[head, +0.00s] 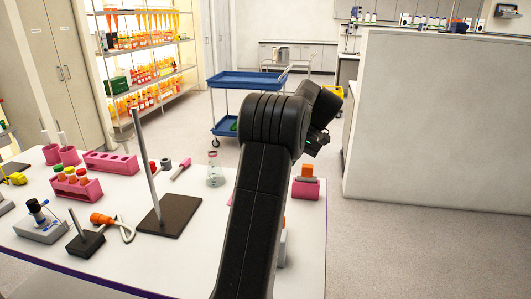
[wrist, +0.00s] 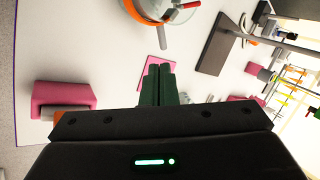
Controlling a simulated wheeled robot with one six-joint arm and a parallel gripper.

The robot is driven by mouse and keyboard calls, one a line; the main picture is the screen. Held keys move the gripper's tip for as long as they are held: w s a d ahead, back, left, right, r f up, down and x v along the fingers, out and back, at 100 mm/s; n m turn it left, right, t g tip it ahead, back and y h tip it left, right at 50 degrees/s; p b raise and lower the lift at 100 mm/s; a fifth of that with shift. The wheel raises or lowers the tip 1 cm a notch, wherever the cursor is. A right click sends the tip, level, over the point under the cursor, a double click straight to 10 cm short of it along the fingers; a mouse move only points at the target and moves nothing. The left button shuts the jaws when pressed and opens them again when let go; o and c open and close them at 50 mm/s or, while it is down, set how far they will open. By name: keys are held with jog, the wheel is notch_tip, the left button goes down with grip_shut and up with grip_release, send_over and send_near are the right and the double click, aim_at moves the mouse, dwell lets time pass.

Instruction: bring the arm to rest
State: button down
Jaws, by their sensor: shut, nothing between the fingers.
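My arm rises from the bottom middle of the head view and bends over at the top, above the right part of the white table (head: 120,225). In the head view its end points right and down, and the fingertips cannot be made out. In the wrist view my gripper (wrist: 159,70) shows dark green fingers pressed together, shut and empty. Behind the fingers a flat pink square (wrist: 147,62) lies on the table. The fingers appear to be above the table, touching nothing that I can see.
A pink block with an orange top (head: 307,188) stands right of my arm. A glass vessel (head: 214,172) stands left of it, near a stand with a tall rod (head: 168,215). Pink racks (head: 110,163) are farther left. A blue cart (head: 246,80) and white partition (head: 430,120) stand beyond.

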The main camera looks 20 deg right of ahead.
dwell(0.3)
jog(key=x, duration=1.3)
jog(key=shift+a+f, duration=0.1)
jog(key=shift+a, duration=0.05)
jog(key=shift+w+a+f+p, duration=0.1)
jog(key=shift+f+p, duration=0.15)
jog(key=shift+p, duration=0.05)
jog(key=shift+w, duration=0.5)
jog(key=shift+s, duration=0.1)
